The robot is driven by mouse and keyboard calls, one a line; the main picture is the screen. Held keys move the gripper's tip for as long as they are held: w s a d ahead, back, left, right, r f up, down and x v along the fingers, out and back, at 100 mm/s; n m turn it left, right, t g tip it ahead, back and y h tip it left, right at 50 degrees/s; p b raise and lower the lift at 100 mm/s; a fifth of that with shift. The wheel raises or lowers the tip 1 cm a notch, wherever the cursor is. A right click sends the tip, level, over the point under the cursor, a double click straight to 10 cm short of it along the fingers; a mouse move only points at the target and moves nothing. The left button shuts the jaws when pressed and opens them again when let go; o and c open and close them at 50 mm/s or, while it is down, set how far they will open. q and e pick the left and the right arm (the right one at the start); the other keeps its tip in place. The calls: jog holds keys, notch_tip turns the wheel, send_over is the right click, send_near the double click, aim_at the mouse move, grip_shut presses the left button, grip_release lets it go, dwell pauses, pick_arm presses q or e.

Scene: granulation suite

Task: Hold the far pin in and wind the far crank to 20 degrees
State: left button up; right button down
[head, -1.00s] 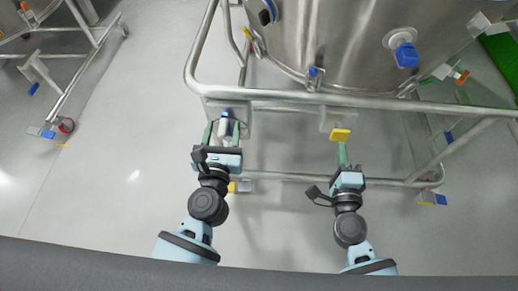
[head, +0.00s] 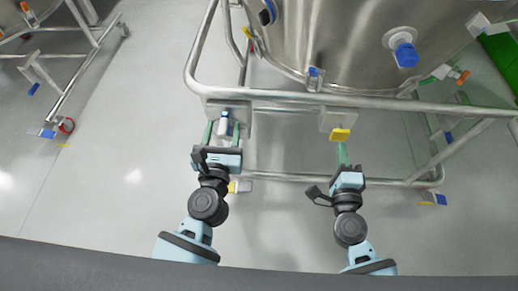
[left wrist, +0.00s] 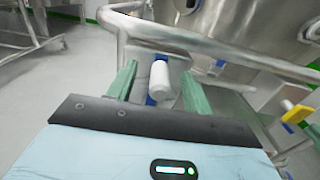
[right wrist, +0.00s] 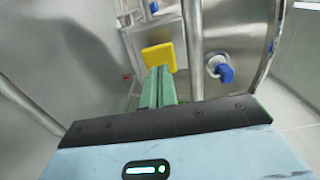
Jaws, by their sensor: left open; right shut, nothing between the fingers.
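The far crank's white handle (head: 223,124) with blue parts sits at the left bracket on the frame's rail. My left gripper (head: 222,132) is open, with a green finger on either side of the handle. In the left wrist view the white handle (left wrist: 160,79) stands between the fingers, with gaps visible. In the right wrist view the fingertips overlap the yellow pad (right wrist: 158,57); contact cannot be told.
A steel rail (head: 290,97) runs across in front of the big steel vessel (head: 350,45). A lower bar (head: 290,178) crosses beneath. A blue-capped port (head: 406,54) sticks out of the vessel. Open grey floor (head: 110,180) lies at the left.

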aim_at(340, 137)
jog(key=shift+w, duration=0.15)
dwell(0.5)
jog(key=shift+w, duration=2)
pick_arm(q)
grip_shut()
